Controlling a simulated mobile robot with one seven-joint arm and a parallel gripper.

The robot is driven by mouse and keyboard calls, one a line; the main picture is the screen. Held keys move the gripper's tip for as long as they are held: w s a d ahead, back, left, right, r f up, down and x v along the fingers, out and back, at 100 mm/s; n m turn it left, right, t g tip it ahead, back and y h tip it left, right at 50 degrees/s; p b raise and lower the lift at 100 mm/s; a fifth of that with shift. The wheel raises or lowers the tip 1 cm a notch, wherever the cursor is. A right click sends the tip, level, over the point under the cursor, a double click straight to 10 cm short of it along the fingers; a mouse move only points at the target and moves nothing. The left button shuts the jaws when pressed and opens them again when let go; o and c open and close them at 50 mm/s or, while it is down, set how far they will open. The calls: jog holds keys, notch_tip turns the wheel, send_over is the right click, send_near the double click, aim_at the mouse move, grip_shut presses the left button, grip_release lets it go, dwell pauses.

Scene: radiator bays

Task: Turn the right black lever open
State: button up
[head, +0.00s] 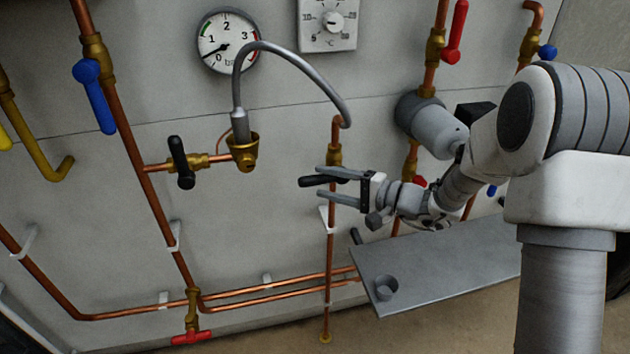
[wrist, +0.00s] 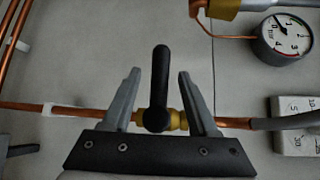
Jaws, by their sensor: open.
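The right black lever (head: 316,181) sits on a brass valve on the vertical copper pipe below the end of the grey hose. In the wrist view the lever (wrist: 160,75) lies crosswise to its pipe, with its round hub over the brass valve body (wrist: 178,118). My gripper (head: 324,182) is open at the lever, one finger above it and one below. In the wrist view my gripper (wrist: 159,73) has a finger on each side of the lever, with visible gaps. The left black lever (head: 181,162) is on a branch pipe, standing crosswise to it.
A grey hose (head: 300,72) arches from the brass funnel fitting (head: 243,150) to the right pipe. A pressure gauge (head: 227,41) and a thermostat box (head: 328,22) are above. A grey shelf (head: 440,262) with a small cup (head: 385,288) is below my arm. A blue lever (head: 95,95) is at left.

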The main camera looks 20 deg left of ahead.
aim_at(323, 182)
jog(key=shift+x, duration=1.7)
grip_shut()
